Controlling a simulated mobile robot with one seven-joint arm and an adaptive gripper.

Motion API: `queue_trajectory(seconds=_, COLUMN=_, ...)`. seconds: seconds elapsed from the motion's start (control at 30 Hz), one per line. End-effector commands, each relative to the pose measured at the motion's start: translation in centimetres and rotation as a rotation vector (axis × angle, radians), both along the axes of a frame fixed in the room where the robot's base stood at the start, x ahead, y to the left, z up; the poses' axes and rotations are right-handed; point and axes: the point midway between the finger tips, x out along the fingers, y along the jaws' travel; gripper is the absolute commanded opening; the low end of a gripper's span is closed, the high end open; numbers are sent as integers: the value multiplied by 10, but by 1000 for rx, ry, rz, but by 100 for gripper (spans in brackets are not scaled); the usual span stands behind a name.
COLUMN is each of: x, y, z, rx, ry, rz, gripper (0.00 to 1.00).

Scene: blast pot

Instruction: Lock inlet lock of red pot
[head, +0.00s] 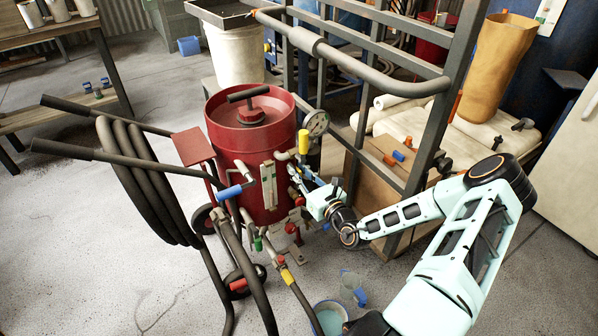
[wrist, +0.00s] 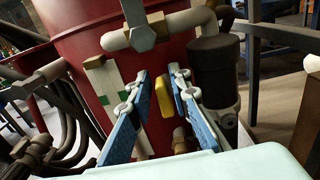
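The red pot (head: 240,135) stands upright on a wheeled frame, with a black handle on its lid. Its side fills the upper left of the wrist view (wrist: 75,30). My gripper (head: 300,178) is at the pot's right side, among pipes and valves. In the wrist view my gripper (wrist: 158,80) is open, with its blue fingers apart. A yellow piece (wrist: 163,103) shows between and beyond the fingers; I cannot tell whether they touch it. A pale plate with a green mark (wrist: 103,85) is left of the fingers. I cannot tell which part is the inlet lock.
A pale pipe (wrist: 182,20) crosses above the fingers, and a dark cylinder (wrist: 215,75) stands close on their right. A gauge (head: 316,123) and a yellow handle (head: 303,142) sit above my gripper. A grey metal rack (head: 425,130) stands close to my arm. A bucket (head: 328,316) is on the floor.

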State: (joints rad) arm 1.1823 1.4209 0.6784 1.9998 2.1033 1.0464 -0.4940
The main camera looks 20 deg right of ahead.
Motion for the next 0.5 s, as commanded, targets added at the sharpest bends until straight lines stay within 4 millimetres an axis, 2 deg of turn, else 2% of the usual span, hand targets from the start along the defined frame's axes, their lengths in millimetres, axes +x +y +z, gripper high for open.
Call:
queue_trajectory(seconds=0.03, x=0, y=0, z=0, rx=0, ry=0, rz=0, gripper=10)
queue_trajectory(seconds=0.13, x=0, y=0, z=0, rx=0, ry=0, rz=0, gripper=0)
queue_trajectory(seconds=0.5, x=0, y=0, z=1, rx=17, ry=4, rz=0, gripper=0)
